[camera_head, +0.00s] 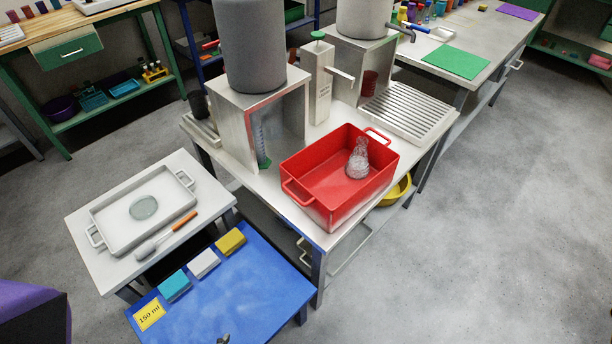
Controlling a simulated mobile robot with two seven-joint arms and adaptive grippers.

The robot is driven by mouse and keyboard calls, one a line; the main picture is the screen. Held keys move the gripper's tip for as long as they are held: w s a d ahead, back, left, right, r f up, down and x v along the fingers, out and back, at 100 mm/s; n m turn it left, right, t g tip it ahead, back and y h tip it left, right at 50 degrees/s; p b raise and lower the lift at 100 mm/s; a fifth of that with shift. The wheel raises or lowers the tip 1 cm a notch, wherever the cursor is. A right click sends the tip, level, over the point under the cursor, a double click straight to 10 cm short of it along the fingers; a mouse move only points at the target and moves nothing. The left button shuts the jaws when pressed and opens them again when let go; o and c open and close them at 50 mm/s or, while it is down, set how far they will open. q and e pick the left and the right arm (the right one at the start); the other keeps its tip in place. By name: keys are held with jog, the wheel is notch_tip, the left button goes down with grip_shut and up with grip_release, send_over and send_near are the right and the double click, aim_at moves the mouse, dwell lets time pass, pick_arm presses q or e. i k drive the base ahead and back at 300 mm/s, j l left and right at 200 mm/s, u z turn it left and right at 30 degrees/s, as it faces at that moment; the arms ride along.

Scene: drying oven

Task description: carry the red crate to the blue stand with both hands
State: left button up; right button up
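The red crate (320,200) sits upright on the metal table, near its front right corner. It has a loop handle at each end, one at the front left and one at the back right. A clear glass flask (357,160) stands inside it, toward the right. The blue stand (235,290) is at the bottom, in front of the metal table and lower left of the crate. A yellow "150 ml" card and teal, white and yellow blocks lie along its left edge. Neither of my grippers can be made out, and nothing holds the crate.
The metal table (245,182) also carries a box stand with a grey cylinder (248,45), a tap post (318,85) and a ribbed drain tray (408,112). A side table with a white tray (110,235) stands left. Floor at right is clear. A small dark piece (223,339) at the bottom edge is unclear.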

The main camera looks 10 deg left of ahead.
aim_at(226, 312)
jog(key=l+u, duration=0.1)
jog(key=u, duration=1.55)
jog(key=l, duration=0.55)
jog(key=k+l+u, duration=0.1)
jog(key=l, duration=0.5)
